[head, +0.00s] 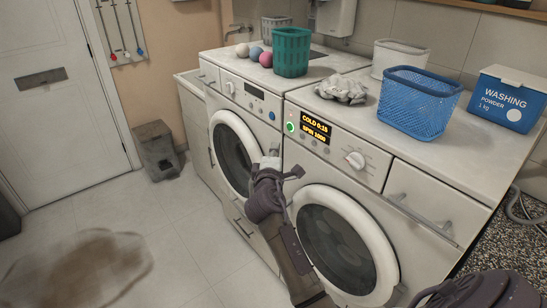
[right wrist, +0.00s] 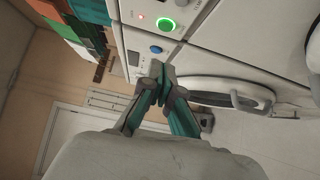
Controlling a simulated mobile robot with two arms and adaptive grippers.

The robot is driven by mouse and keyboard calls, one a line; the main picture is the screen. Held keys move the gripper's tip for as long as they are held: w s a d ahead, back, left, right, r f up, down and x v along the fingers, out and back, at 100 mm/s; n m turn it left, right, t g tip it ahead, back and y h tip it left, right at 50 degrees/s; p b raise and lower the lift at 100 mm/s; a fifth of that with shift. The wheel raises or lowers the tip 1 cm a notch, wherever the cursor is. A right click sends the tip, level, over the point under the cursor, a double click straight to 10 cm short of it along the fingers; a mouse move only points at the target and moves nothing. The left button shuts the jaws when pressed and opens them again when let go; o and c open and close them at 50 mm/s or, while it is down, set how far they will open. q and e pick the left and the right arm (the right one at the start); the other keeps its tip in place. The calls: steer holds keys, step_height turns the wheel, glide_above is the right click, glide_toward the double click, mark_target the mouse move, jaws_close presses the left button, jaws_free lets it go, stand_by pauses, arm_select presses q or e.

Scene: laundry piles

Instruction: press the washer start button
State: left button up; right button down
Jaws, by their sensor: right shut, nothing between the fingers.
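The washer (head: 375,147) is the right-hand white machine, with a round glass door and a lit display reading COLD 0:15, SPIN 1000. Its round start button (head: 291,127) glows green left of the display. The green button also shows in the right wrist view (right wrist: 167,25), with a small red light beside it. My right gripper (head: 268,163) is shut and empty, in front of the machines and below the button in the head view. Its closed teal fingertips show in the right wrist view (right wrist: 158,72), apart from the green button. My left gripper is out of view.
The left machine (head: 240,105) has a blue button (head: 272,116) near the green one. On top stand a teal basket (head: 291,52), coloured balls, a grey cloth (head: 343,89), a blue basket (head: 418,102) and a washing powder box (head: 507,98). The floor at left is open, with a brown stain.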

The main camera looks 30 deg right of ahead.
steer(key=shift+v, duration=1.2)
steer(key=shift+a, duration=0.1)
steer(key=a+f+n+g+y, duration=0.1)
steer(key=a+f+y, duration=0.2)
steer(key=f, duration=0.7)
steer(key=a+f+y, duration=0.2)
steer(key=f, duration=0.7)
steer(key=s+a+f+m+g+y, duration=0.1)
steer(key=s+a+f, duration=0.1)
steer(key=s+f, duration=0.35)
steer(key=s+a+f+g+y, duration=0.2)
steer(key=f, duration=0.7)
steer(key=s+a+f+m+g+y, duration=0.15)
steer(key=s+f, duration=0.25)
steer(key=f, duration=0.4)
steer(key=s+a+f+m+g+y, duration=0.1)
steer(key=s+a+f+g, duration=0.1)
steer(key=s+f, duration=0.7)
steer(key=s+a+f+m+g, duration=0.1)
steer(key=s+a+f+g, duration=0.1)
steer(key=s+f, duration=0.65)
steer(key=s+f+m+g, duration=0.1)
steer(key=s+m, duration=0.1)
steer(key=s, duration=1)
steer(key=s+f+m+g+y, duration=0.1)
steer(key=s+f+m+g, duration=0.1)
steer(key=s, duration=0.9)
steer(key=shift+s+f, duration=0.3)
steer(key=shift+s, duration=0.1)
